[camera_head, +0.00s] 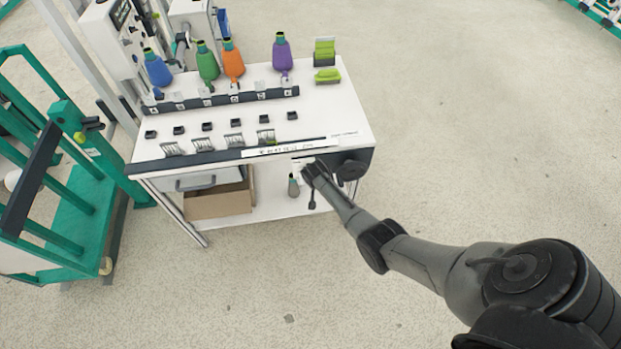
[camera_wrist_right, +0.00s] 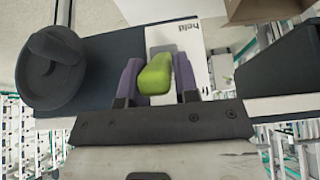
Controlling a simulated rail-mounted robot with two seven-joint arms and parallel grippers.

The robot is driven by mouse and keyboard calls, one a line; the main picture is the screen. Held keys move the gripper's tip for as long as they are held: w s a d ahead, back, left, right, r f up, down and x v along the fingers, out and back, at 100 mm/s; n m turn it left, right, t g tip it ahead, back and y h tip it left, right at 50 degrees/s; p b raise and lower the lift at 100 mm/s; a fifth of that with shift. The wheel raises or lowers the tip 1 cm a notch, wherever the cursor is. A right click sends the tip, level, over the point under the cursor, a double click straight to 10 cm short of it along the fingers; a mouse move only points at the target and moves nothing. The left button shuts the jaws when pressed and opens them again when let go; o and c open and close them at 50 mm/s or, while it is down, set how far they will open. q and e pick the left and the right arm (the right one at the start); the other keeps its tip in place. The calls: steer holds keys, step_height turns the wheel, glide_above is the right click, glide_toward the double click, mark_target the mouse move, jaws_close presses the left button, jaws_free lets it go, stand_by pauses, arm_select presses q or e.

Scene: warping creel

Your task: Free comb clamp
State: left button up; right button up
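My right gripper (camera_head: 312,172) is at the front edge of the white table, near its right end. In the right wrist view a lime-green clamp handle (camera_wrist_right: 155,76) sits between the two fingers of the right gripper (camera_wrist_right: 158,80). The fingers lie close on both sides of it and look shut on it. Beside it is a white label (camera_wrist_right: 178,38) with upside-down text that appears to read "held". In the head view the gripper hides the clamp handle. My left gripper is not in view.
On the white table (camera_head: 345,105) stand several coloured cones, including a purple one (camera_head: 282,53), and small combs (camera_head: 235,141). A black round knob (camera_head: 352,170) is right of my gripper, also in the wrist view (camera_wrist_right: 52,68). A cardboard box (camera_head: 218,204) sits below. Floor at right is clear.

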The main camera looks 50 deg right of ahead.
steer(key=o, duration=0.3)
steer(key=shift+o, duration=0.2)
steer(key=shift+s+a+r+p, duration=0.15)
steer(key=shift+r+p, duration=0.15)
steer(key=shift+r, duration=0.15)
steer(key=p+v, duration=0.4)
steer(key=v, duration=0.8)
steer(key=shift+s+r, duration=0.2)
steer(key=shift+r, duration=0.15)
steer(key=shift+a, duration=0.1)
